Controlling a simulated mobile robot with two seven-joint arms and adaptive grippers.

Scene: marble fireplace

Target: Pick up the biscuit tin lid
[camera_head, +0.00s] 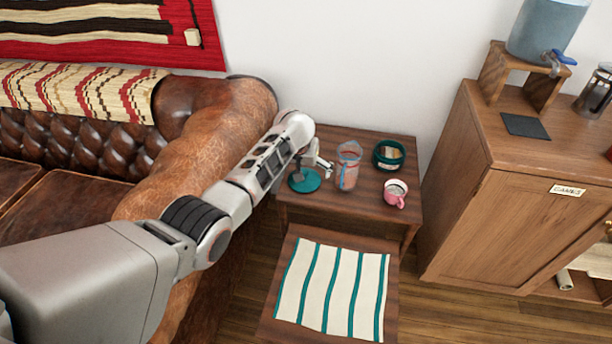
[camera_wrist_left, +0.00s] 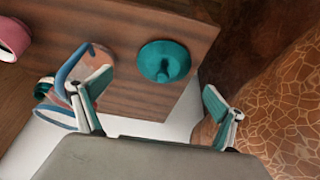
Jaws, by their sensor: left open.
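The biscuit tin lid, a teal disc with a central knob, lies on the small wooden side table near its left edge (camera_head: 304,180). In the left wrist view the lid (camera_wrist_left: 164,62) lies ahead of and between the fingers, apart from them. My left gripper (camera_head: 318,162) is open and empty above the lid's part of the table; both fingers show in the left wrist view (camera_wrist_left: 156,92). The open green biscuit tin (camera_head: 389,155) stands at the table's back right. My right gripper is not in view.
A clear pitcher (camera_head: 347,168) stands close right of the lid; in the left wrist view one finger overlaps it. A pink mug (camera_head: 396,193) is at the right. The leather sofa arm (camera_head: 190,150) borders the table's left. A striped cloth (camera_head: 330,288) lies on a lower surface in front.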

